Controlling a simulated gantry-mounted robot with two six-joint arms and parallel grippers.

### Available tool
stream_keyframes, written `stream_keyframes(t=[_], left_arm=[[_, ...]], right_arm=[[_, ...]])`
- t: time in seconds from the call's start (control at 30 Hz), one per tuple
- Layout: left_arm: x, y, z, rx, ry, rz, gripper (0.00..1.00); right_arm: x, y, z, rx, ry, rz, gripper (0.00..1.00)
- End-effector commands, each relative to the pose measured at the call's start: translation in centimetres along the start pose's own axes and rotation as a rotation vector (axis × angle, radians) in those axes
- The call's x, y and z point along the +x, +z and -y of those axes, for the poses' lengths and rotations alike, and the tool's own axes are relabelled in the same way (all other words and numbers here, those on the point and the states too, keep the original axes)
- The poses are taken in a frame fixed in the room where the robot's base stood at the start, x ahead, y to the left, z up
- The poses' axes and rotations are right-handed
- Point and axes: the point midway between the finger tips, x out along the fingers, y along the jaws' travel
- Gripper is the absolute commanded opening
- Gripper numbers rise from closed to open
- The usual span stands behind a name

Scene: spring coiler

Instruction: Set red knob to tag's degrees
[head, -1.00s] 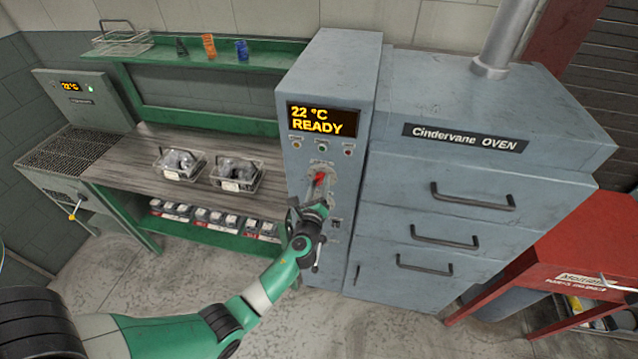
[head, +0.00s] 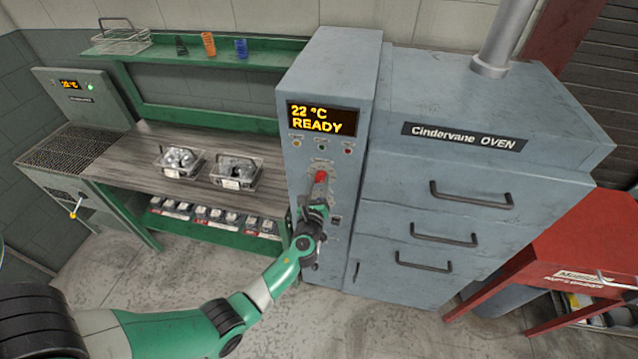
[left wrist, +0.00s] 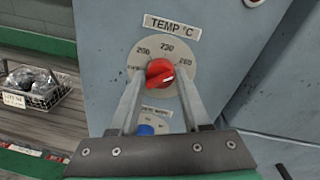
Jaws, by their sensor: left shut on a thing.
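The red knob (head: 320,177) is on the front of the grey oven control cabinet, below the display. In the left wrist view the red knob (left wrist: 160,73) sits on a round dial (left wrist: 172,50) under a "TEMP °C" label. The dial marks look like 200, 230 and 260. The knob's ridge slants, and I cannot tell which mark it points to. My left gripper (left wrist: 160,86) has a finger on each side of the knob and is shut on it; it also shows in the head view (head: 318,192). Basket tags (head: 230,184) are too small to read. My right gripper is not visible.
The display (head: 322,119) reads 22 °C READY. A blue knob (left wrist: 145,130) is just below the dial, partly hidden by my gripper. Two wire baskets (head: 181,162) stand on the bench at left. Oven drawers with handles (head: 472,195) are at right.

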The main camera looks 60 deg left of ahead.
Motion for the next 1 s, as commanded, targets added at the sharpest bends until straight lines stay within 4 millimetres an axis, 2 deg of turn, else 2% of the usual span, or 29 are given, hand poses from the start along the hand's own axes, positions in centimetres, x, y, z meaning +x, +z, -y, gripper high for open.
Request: stream_keyframes(t=[0.07,0.1,0.2,0.23,0.5,0.63,1.0], left_arm=[[0.0,0.3,0.2,-0.002,-0.004,0.006,0.00],[0.0,0.3,0.2,-0.002,-0.004,0.006,0.55],[0.0,0.2,0.2,-0.002,-0.003,0.004,0.73],[0.0,0.2,0.2,-0.002,-0.003,0.004,0.75],[-0.1,0.1,0.1,-0.001,-0.001,0.001,0.75],[-1.1,0.1,0.1,0.000,-0.001,-0.001,0.75],[-9.3,0.1,0.1,0.000,-0.005,-0.001,0.75]], right_arm=[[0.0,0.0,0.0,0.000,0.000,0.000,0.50],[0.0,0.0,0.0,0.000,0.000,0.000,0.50],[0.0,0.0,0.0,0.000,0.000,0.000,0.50],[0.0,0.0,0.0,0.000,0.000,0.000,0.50],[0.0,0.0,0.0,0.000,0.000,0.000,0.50],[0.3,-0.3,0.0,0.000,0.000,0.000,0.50],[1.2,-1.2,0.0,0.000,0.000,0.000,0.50]])
